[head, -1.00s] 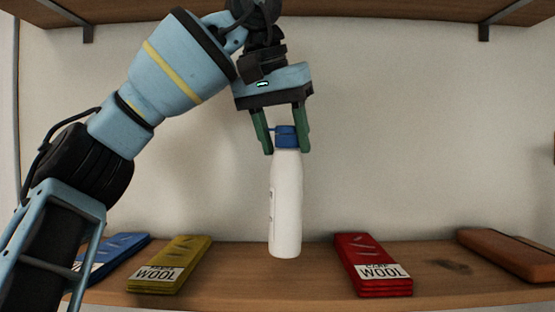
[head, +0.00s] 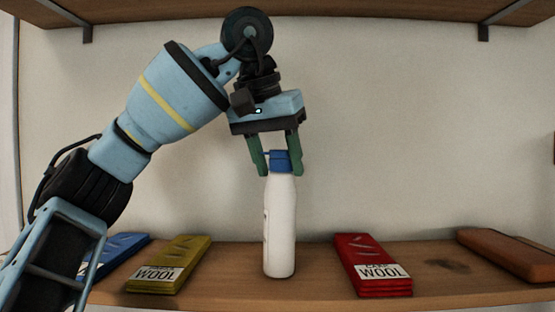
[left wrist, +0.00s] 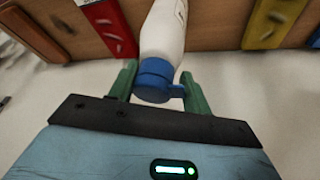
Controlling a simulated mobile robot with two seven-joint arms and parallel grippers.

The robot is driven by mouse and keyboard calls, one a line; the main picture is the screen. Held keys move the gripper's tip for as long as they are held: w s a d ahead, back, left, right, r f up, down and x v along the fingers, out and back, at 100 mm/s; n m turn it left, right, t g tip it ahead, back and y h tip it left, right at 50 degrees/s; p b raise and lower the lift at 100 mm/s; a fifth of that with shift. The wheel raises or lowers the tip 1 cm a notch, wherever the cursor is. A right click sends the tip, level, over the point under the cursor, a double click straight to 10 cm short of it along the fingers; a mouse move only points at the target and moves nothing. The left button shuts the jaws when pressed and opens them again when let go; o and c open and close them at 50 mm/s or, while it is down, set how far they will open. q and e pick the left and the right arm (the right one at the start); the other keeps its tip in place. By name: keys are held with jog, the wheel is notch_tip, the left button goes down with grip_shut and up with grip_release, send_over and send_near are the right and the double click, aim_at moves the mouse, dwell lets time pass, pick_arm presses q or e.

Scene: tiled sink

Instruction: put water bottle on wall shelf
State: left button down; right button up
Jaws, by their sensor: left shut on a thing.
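The water bottle (head: 280,225) is white with a blue cap and stands upright over the wooden wall shelf (head: 225,280), between the yellow and red packs. Its base looks at or very close to the shelf surface; I cannot tell if it touches. My left gripper (head: 277,170) points down from above with its green fingers shut on the bottle's blue cap. In the left wrist view the bottle (left wrist: 165,30) extends away from the fingers (left wrist: 157,88), with the cap between them. My right gripper is not in view.
A yellow wool pack (head: 172,265) lies left of the bottle, with a blue pack (head: 118,252) beyond it. A stack of red wool packs (head: 370,262) lies to the right, and an orange-brown pack (head: 508,255) at far right. An upper shelf (head: 300,12) is overhead.

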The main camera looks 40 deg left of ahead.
pick_arm(q)
jog(key=shift+d+r, duration=0.1)
jog(key=c, duration=0.6)
grip_release()
jog(key=shift+c, duration=0.2)
jog(key=v, duration=0.7)
jog(key=shift+s+r, duration=0.2)
